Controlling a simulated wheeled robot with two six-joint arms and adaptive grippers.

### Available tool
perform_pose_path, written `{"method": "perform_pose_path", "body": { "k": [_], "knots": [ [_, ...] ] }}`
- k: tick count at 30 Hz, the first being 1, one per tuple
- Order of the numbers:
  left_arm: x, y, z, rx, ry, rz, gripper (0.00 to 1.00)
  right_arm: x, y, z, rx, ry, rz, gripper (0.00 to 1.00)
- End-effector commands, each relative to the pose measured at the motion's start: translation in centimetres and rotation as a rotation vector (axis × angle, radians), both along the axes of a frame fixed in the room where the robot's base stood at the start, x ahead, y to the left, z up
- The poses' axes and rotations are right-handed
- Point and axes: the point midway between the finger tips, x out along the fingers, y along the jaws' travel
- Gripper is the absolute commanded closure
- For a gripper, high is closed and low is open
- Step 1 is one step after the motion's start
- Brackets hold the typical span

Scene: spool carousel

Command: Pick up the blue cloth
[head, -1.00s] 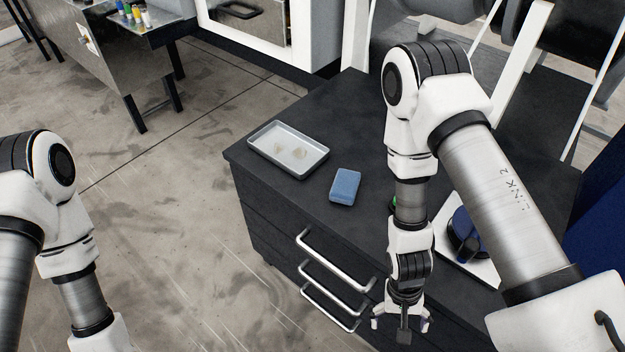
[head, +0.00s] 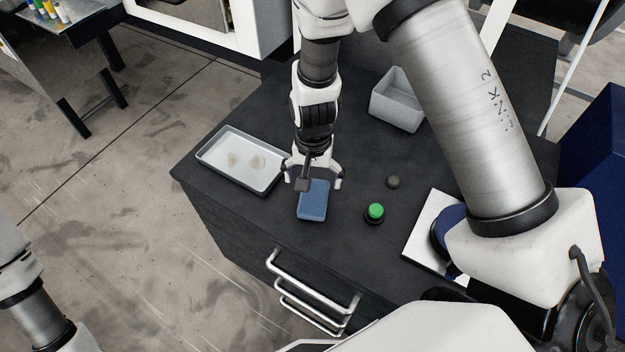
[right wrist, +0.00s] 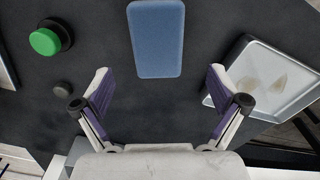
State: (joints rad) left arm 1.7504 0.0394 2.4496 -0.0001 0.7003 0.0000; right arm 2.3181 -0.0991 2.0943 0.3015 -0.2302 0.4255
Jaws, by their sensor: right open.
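The blue cloth (head: 313,201) is a folded, block-like blue pad lying flat on the dark cabinet top. It also shows in the right wrist view (right wrist: 157,38), ahead of the fingers and roughly centred between them. My right gripper (head: 312,181) is open above the far end of the cloth. In the right wrist view the right gripper (right wrist: 160,88) has its two fingers spread wider than the cloth, with nothing between the tips. My left arm shows at the lower left of the head view, but its gripper is out of the picture.
A grey tray (head: 272,183) with pale stains lies left of the cloth. A green button (head: 375,212) and a small dark knob (head: 393,182) stand to its right. A grey bin (head: 398,100) is behind, and a white plate (head: 420,240) with a blue spool is farther right.

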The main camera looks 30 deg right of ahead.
Motion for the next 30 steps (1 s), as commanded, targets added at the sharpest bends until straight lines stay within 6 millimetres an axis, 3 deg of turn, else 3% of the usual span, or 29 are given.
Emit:
{"method": "perform_pose_path", "body": {
  "k": [10, 18, 19, 23, 24, 30],
  "knots": [
    [0.0, 0.0, -0.2, 0.0, 0.001, 0.001, 0.6, 0.1, -0.2, -5.8, 0.0, 0.003, -0.001, 0.03],
    [-0.1, 0.0, -0.2, 0.0, 0.001, 0.001, 0.6, 0.2, -0.2, -6.5, -0.002, 0.001, 0.001, 0.03],
    [-0.1, 0.0, -0.2, 0.0, 0.001, 0.001, 0.6, 0.2, -0.2, -6.5, -0.002, 0.001, 0.001, 0.1],
    [-0.1, 0.0, -0.2, 0.0, 0.001, 0.001, 0.6, 0.2, -0.2, -6.5, -0.002, 0.001, 0.001, 0.56],
    [-0.1, 0.0, -0.2, 0.0, 0.001, 0.001, 0.6, 0.1, -0.2, -6.5, -0.002, 0.001, 0.001, 0.62],
    [-0.1, 0.0, -0.2, 0.0, 0.001, 0.001, 0.6, 0.2, -0.2, -6.5, -0.002, 0.001, 0.0, 0.67]
  ]
}}
